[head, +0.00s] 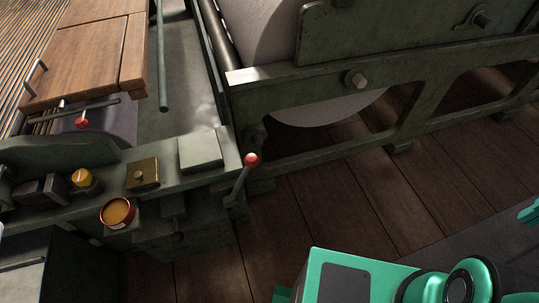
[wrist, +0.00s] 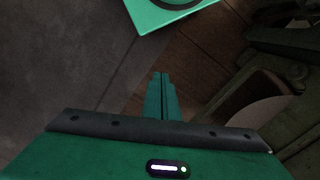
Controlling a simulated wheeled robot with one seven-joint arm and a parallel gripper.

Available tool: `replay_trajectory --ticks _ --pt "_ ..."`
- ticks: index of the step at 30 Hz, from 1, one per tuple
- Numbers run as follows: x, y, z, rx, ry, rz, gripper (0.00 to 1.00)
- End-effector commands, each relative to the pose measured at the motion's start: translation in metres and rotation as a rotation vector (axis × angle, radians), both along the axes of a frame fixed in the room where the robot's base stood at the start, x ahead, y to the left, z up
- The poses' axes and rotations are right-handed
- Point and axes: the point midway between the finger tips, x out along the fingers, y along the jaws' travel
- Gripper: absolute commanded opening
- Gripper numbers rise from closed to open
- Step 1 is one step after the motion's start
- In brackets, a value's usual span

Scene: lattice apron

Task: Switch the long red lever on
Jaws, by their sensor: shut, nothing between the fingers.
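A dark lever with a red ball knob (head: 251,160) stands at the front right corner of the green machine bench in the head view. It tilts up and to the right. A second red ball (head: 82,122) sits by a dark bar further left; I cannot tell which of the two is the long red lever. My gripper (wrist: 161,76) shows in the wrist view with its green fingers together and nothing between them. It points over the wooden floor, away from both red knobs, which are not visible in the wrist view.
The bench carries a yellow knob (head: 82,178), a brass block (head: 142,173), a pale square plate (head: 200,152) and a red-rimmed yellow button (head: 117,213). A dark green frame with a large pale roller (head: 255,35) stands behind. Open plank floor (head: 330,200) lies right of the bench.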

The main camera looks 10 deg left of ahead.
Motion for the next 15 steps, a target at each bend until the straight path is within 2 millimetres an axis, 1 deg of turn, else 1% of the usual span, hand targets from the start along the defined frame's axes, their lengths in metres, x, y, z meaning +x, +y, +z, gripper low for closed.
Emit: replay_trajectory --ticks 4,6,8,11,15 --pt "0.000 0.000 0.000 0.000 0.000 0.001 0.00" --pt "-0.010 0.001 0.004 0.001 -0.010 0.008 0.00" --pt "-0.007 0.002 0.003 0.003 -0.003 0.019 0.00" --pt "0.007 0.011 -0.003 0.014 0.023 0.063 0.00" --pt "0.035 0.025 -0.019 0.050 0.074 0.163 0.00"
